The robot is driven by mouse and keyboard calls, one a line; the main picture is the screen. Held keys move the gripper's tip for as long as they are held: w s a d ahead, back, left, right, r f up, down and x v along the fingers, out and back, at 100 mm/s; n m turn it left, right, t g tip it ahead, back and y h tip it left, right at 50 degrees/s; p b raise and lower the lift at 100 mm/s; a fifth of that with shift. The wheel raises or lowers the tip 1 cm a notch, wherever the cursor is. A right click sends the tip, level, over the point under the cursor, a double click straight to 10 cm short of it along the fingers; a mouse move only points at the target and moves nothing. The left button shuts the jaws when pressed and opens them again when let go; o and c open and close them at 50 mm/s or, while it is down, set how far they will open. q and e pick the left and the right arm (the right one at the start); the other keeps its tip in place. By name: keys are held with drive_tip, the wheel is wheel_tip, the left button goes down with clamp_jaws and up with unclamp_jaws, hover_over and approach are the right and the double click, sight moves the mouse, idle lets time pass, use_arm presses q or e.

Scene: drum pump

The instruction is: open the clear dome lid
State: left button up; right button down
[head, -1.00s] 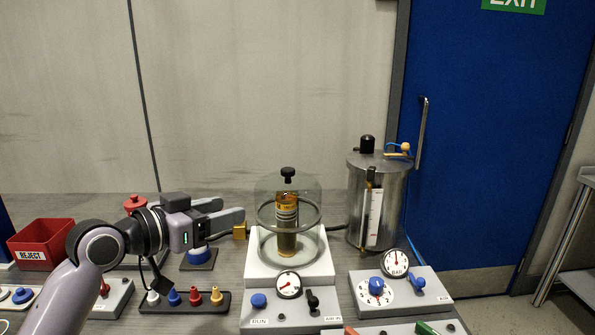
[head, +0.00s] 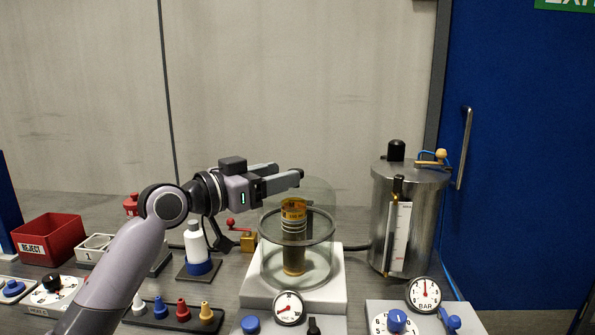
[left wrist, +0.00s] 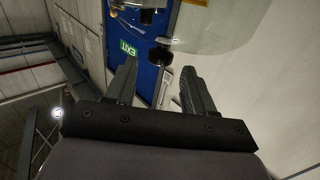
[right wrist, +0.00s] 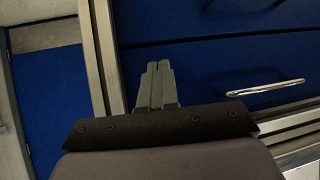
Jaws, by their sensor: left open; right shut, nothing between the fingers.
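The clear dome lid (head: 322,205) is a glass-like bell with a dark ring, standing upright over a gold cylinder (head: 293,240) on a white block. My left gripper (head: 286,174) is level with the top of the dome, coming in from the left. My right gripper (right wrist: 158,66) is shut and empty, away from the dome.
A steel tank (head: 411,225) stands right of the dome. A gauge (head: 288,308) sits in front. A white bottle with a blue base (head: 196,245), a plug strip (head: 172,312) and a red REJECT bin (head: 48,238) stand left. Blue drawers with a metal handle (right wrist: 265,88) face the right wrist.

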use_arm(q)
drive_tip(key=x, duration=0.4)
drive_tip(key=shift+w+d+p, duration=0.25)
drive_tip(key=shift+d+p, duration=0.05)
drive_tip(key=shift+d, duration=0.05)
use_arm(e)
drive_tip(key=shift+s+d, duration=0.15)
drive_tip(key=shift+s, duration=0.05)
